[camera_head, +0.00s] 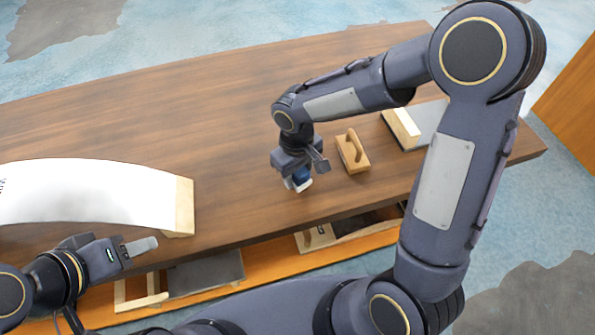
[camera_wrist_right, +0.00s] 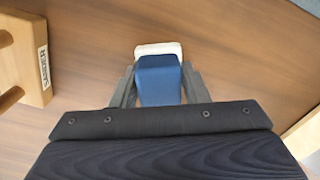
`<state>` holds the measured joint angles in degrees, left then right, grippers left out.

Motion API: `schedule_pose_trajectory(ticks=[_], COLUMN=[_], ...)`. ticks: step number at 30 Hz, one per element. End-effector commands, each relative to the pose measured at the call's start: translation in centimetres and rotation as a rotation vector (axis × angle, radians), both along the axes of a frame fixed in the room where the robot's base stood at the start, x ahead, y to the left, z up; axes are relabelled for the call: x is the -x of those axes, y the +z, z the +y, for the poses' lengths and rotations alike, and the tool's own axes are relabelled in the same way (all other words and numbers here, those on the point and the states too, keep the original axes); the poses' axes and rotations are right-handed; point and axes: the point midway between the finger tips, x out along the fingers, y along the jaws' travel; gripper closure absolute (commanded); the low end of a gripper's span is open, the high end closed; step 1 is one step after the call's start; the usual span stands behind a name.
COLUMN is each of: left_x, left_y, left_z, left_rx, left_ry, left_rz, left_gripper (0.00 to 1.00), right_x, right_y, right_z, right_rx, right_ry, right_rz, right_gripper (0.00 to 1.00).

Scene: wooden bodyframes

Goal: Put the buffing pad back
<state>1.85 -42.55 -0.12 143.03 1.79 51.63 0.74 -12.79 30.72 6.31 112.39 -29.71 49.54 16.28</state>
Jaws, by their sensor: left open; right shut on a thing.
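The buffing pad, a blue block with a white face, is between the fingers of my right gripper (camera_head: 301,172). Its white edge (camera_head: 303,185) shows below the fingers in the head view, just over or on the wooden table. In the right wrist view the blue pad (camera_wrist_right: 158,80) sits between both fingers, its white layer (camera_wrist_right: 158,48) at the far end. My right gripper is shut on it. I cannot tell whether the pad touches the table. My left gripper (camera_head: 140,248) is open and empty at the table's front edge, below the curved white panel.
A wooden block with a handle (camera_head: 352,152) stands right of my right gripper. A grey board with a pale wooden edge (camera_head: 402,127) lies further right. A curved white panel (camera_head: 90,192) stands at the left. A lower shelf (camera_head: 265,272) holds several pieces. The table's back (camera_head: 200,100) is clear.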

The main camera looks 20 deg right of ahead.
Motion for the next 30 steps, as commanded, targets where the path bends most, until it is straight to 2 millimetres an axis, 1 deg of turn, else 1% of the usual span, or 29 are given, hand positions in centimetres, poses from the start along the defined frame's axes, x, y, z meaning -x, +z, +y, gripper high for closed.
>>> schedule_pose_trajectory(ticks=[4,7,8,12,13,20,23,24,26,30], left_x=[0.0,0.0,0.0,0.0,0.0,0.0,0.0,0.0,0.0,0.0], left_y=[0.0,-0.4,-0.3,-0.2,-0.2,-0.2,0.3,0.1,0.2,0.5], left_z=[0.0,0.0,0.0,0.0,0.0,0.0,0.0,0.0,0.0,0.0], left_rx=[0.0,0.0,0.0,0.0,0.0,0.0,0.0,0.0,0.0,0.0], left_ry=[0.0,0.0,0.0,0.0,0.0,0.0,0.0,0.0,0.0,0.0], left_rz=[0.0,0.0,0.0,0.0,0.0,0.0,0.0,0.0,0.0,0.0], left_gripper=[0.52,0.52,0.52,0.52,0.52,0.52,0.52,0.52,0.52,0.52], right_x=[0.0,0.0,0.0,0.0,0.0,0.0,0.0,-0.1,-0.2,-0.2], right_y=[0.0,-0.3,-0.3,-0.2,-0.2,-0.1,0.3,0.6,1.4,4.2], right_z=[0.0,0.0,0.0,0.0,0.0,0.0,0.0,0.0,0.0,0.1], right_rx=[0.0,0.0,0.0,0.0,0.0,0.0,0.0,0.0,-0.001,-0.001], right_ry=[0.0,0.0,0.0,0.0,0.0,0.0,0.0,0.0,0.0,-0.001], right_rz=[-0.001,-0.001,-0.001,-0.001,-0.001,-0.001,-0.001,-0.003,-0.006,-0.007], right_gripper=[0.85,0.85,0.58,0.39,0.37,0.37,0.37,0.37,0.37,0.37])
